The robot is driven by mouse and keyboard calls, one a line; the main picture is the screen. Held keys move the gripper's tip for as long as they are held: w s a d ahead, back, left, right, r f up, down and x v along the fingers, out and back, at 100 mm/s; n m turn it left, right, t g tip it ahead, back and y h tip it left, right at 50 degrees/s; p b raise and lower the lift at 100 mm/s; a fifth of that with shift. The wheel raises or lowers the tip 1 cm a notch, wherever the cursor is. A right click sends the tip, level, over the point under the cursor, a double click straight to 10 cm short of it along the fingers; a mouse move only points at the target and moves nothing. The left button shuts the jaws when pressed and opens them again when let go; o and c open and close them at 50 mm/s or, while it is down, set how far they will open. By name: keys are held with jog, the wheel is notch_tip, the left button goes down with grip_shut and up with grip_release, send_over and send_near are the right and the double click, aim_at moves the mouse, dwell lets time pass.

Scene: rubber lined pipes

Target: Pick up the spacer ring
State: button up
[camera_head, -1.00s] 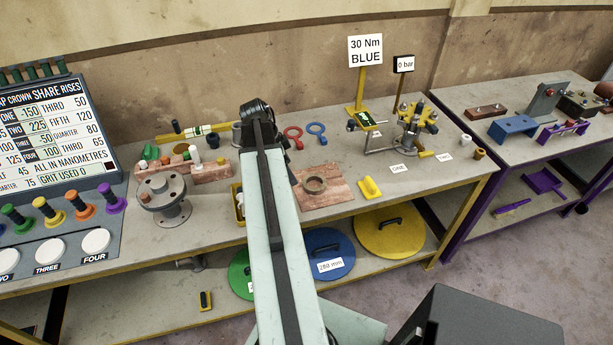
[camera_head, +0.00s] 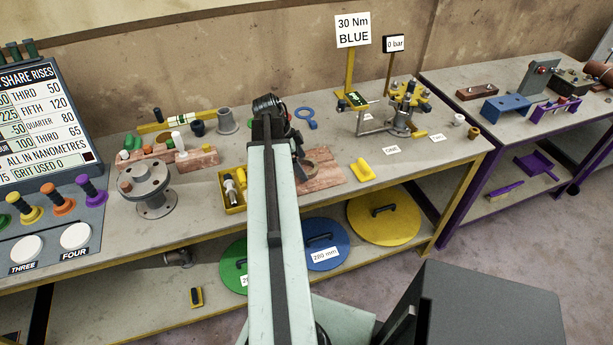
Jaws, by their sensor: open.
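A dark grey ring (camera_head: 325,166), which looks like the spacer ring, lies flat on a reddish board (camera_head: 330,178) on the workbench. My arm hides its left part. My arm reaches forward over the bench, and its dark end stands above the bench. My gripper (camera_head: 301,152) shows only in part to the right of the arm, pointing down close to the ring's far left side. It is open, and I see nothing held in it. I cannot tell whether it touches the ring.
A yellow tray (camera_head: 233,207) is left of my arm, with a grey flanged pipe piece (camera_head: 150,188) further left. A yellow block (camera_head: 360,170) and a yellow clamp fixture (camera_head: 405,105) stand to the right. A blue ring-ended tool (camera_head: 306,116) lies behind. Coloured discs lie on the lower shelf.

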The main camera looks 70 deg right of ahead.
jog(key=shift+s+f, duration=0.1)
jog(key=shift+f, duration=0.2)
jog(key=c, duration=1.7)
